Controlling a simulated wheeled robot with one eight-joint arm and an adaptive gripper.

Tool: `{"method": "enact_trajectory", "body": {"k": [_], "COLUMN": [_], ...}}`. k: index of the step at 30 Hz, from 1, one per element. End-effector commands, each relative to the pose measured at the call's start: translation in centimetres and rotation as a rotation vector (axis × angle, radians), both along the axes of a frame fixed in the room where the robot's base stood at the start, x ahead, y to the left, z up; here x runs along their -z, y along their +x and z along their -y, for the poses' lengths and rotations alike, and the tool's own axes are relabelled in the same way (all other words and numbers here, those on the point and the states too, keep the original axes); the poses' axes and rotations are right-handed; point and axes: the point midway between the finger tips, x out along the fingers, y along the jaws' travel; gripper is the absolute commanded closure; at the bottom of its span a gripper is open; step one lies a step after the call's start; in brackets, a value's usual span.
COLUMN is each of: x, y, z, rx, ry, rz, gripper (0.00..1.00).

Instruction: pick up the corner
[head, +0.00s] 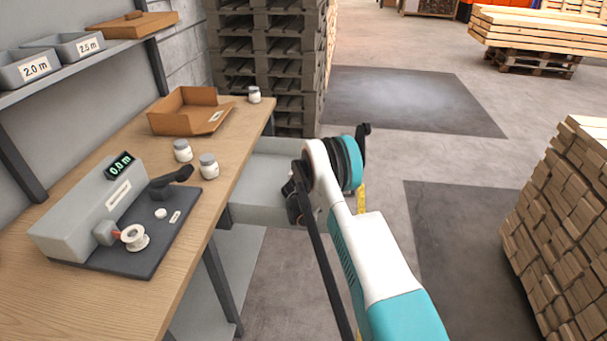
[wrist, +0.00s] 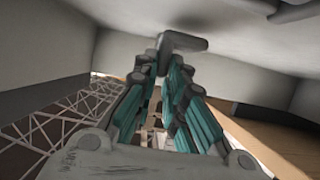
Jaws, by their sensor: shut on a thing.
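In the wrist view my gripper (wrist: 168,65) has its two teal-and-grey fingers close together at the tips. They are shut on a grey, angled piece, which I take to be the corner (wrist: 186,42). Pale grey walls surround the fingers. In the head view my arm reaches to the grey open bin (head: 262,190) at the bench's right side. My own arm hides the fingertips and the held piece there.
The wooden bench (head: 95,295) carries a device (head: 75,225) reading 0.0 m, a white spool (head: 134,238), small jars (head: 208,167) and a cardboard box (head: 185,122). Labelled bins (head: 30,68) stand on the shelf. Stacked wood (head: 565,220) is at right; floor between is clear.

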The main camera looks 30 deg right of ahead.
Motion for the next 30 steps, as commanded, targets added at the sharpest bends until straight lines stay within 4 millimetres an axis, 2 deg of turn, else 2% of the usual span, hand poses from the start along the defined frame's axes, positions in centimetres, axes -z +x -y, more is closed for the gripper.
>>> {"method": "enact_trajectory", "body": {"k": [5,12,18,24,30], "x": [-3.7,-10.5,-15.1,-17.7,-18.6], "y": [0.0,0.0,0.0,0.0,0.0], "z": [0.0,0.0,0.0,0.0,0.0], "rx": [0.0,0.0,0.0,0.0,0.0], "ry": [0.0,0.0,0.0,0.0,0.0], "rz": [0.0,0.0,0.0,0.0,0.0], "gripper": [1.0,1.0,1.0,1.0,1.0]}}
